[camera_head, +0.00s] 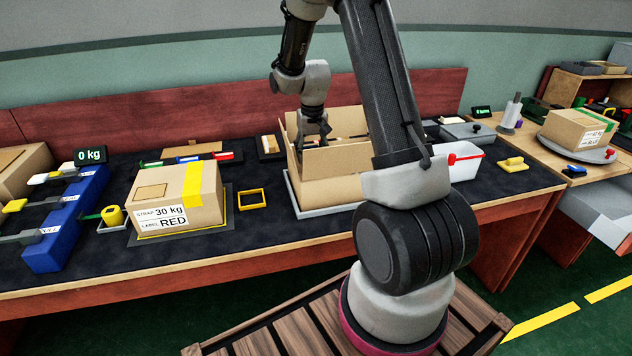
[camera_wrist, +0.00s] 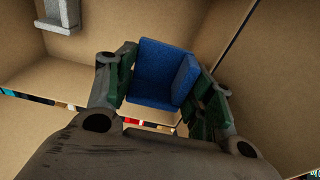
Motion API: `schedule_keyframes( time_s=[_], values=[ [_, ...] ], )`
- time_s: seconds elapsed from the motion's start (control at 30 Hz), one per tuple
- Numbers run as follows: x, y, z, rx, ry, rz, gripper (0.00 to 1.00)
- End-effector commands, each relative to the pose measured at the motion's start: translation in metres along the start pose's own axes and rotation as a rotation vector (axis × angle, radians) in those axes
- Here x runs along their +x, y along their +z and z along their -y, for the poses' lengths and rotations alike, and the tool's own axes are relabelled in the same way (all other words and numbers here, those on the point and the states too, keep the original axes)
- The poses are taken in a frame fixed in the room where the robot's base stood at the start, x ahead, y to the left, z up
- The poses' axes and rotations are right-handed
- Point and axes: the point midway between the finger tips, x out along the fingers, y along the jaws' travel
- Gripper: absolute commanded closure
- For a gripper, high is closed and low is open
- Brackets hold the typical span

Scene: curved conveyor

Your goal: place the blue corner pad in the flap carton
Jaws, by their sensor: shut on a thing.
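The flap carton (camera_head: 322,172) stands open on a grey tray in the middle of the bench, with its flaps up. My gripper (camera_head: 314,128) reaches down into its opening from above. In the wrist view my gripper (camera_wrist: 165,90) is shut on the blue corner pad (camera_wrist: 160,72), an L-shaped blue block between the two dark green fingers. Brown carton walls (camera_wrist: 130,30) surround the pad in that view. A grey piece (camera_wrist: 60,12) shows at the upper left wall. In the head view the pad is hidden by the carton and my gripper. I cannot tell whether it touches the carton floor.
A closed labelled carton (camera_head: 175,195) and a yellow frame (camera_head: 251,199) stand left of the flap carton. A blue rack (camera_head: 65,220) is at the far left. A white bin (camera_head: 463,162) with a red handle is to the right.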

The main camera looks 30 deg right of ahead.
Motion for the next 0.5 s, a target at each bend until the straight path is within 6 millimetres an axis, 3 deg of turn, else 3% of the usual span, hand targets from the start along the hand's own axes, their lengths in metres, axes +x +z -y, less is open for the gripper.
schedule_keyframes(
  time_s=[0.1, 0.2, 0.5],
  values=[
    [0.033, 0.005, 0.0, 0.001, 0.001, 0.004, 0.57],
    [0.053, 0.007, 0.0, 0.001, 0.0, 0.003, 0.57],
    [0.08, 0.01, 0.0, -0.001, 0.0, 0.002, 0.57]
  ],
)
